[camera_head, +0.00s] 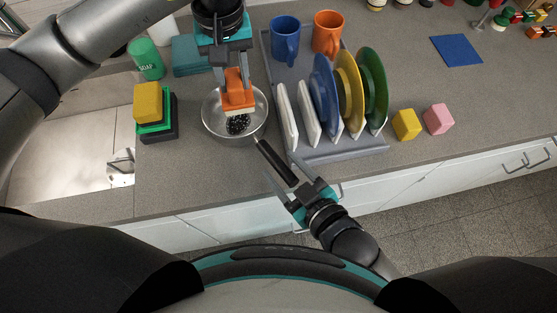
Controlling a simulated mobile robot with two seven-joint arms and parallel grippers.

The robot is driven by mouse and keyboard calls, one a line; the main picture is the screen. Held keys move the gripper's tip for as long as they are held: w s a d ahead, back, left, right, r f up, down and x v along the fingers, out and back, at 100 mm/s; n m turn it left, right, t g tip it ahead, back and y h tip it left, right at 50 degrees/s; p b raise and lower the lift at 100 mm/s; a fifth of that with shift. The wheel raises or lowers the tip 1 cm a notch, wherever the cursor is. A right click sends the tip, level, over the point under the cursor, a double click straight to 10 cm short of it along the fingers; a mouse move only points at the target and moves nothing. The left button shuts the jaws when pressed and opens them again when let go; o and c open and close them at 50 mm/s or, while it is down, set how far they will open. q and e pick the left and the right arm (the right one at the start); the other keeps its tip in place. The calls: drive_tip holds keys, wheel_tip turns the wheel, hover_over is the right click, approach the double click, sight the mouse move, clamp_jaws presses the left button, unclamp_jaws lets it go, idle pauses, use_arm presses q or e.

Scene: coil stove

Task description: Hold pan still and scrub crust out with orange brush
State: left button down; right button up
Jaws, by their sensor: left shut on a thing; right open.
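A round metal pan (212,119) sits on the grey counter, with a black handle (277,163) that points toward me and to the right. A patch of dark speckled crust (238,125) lies on the pan's inside. My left gripper (235,95) is above the pan, shut on the orange brush (237,84). The brush's pale bristles point down at the crust; I cannot tell whether they touch it. My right gripper (279,172) is open, with its fingers on either side of the pan handle. I cannot tell whether either finger touches the handle.
A dish rack (335,152) with plates and mugs stands right of the pan. Stacked sponges (155,112), a green soap bottle (146,58) and a sink (65,150) are on the left. Yellow (406,124) and pink (438,119) blocks lie right of the rack. The counter's front edge is near the handle.

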drive_tip(key=shift+x, duration=1.05)
drive_tip(key=shift+c, duration=0.3)
clamp_jaws()
idle(0.3)
idle(0.5)
idle(1.0)
